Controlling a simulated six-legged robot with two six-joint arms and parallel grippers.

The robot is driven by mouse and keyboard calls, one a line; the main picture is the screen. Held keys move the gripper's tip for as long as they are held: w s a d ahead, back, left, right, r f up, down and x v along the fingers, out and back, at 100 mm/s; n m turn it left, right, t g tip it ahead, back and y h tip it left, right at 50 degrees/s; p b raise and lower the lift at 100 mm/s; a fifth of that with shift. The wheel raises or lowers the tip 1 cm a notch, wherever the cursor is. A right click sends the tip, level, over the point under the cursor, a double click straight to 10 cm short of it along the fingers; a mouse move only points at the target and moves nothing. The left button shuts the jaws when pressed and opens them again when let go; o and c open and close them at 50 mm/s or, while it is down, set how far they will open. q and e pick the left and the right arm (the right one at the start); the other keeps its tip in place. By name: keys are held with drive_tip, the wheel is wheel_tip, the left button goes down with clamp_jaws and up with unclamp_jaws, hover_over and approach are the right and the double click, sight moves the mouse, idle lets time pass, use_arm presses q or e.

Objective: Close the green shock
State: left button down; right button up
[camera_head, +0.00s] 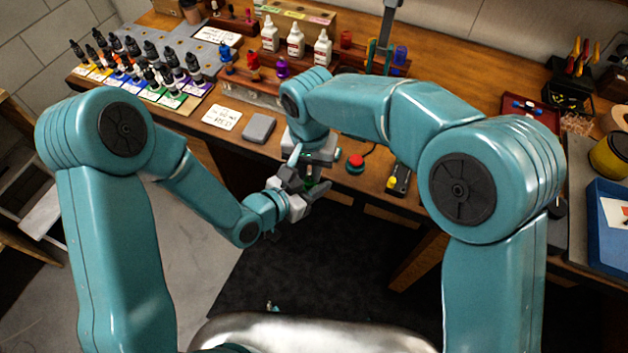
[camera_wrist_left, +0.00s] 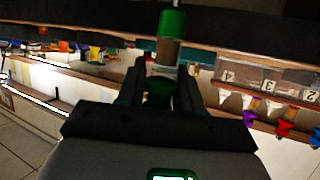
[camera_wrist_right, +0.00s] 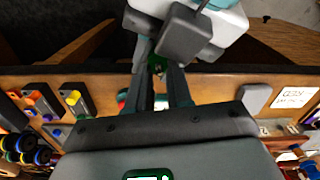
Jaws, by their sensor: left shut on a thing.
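The green shock (camera_wrist_left: 167,52) has a see-through, brownish body with a green cap at its far end in the left wrist view. A green part also shows low between the fingers there. My left gripper (camera_wrist_left: 160,78) is shut on the shock. In the head view the two grippers meet over the front of the bench, and only a little green (camera_head: 311,183) shows between them. My right gripper (camera_wrist_right: 160,68) has its fingertips at a small green part beside the left gripper (camera_wrist_right: 187,32). Whether its fingers press on that part is hidden.
The workbench (camera_head: 420,122) holds several dropper bottles (camera_head: 172,60) at left, white bottles (camera_head: 296,40) at the back, and a red button (camera_head: 355,162) near the front edge. A grey block (camera_head: 259,128) lies left of the grippers. Dark floor lies below them.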

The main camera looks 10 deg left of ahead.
clamp_jaws()
drive_tip(key=m, duration=0.6)
drive_tip(key=shift+o, duration=1.4)
unclamp_jaws()
drive_tip(key=shift+r, duration=0.1)
wheel_tip(320, 180, up, 12)
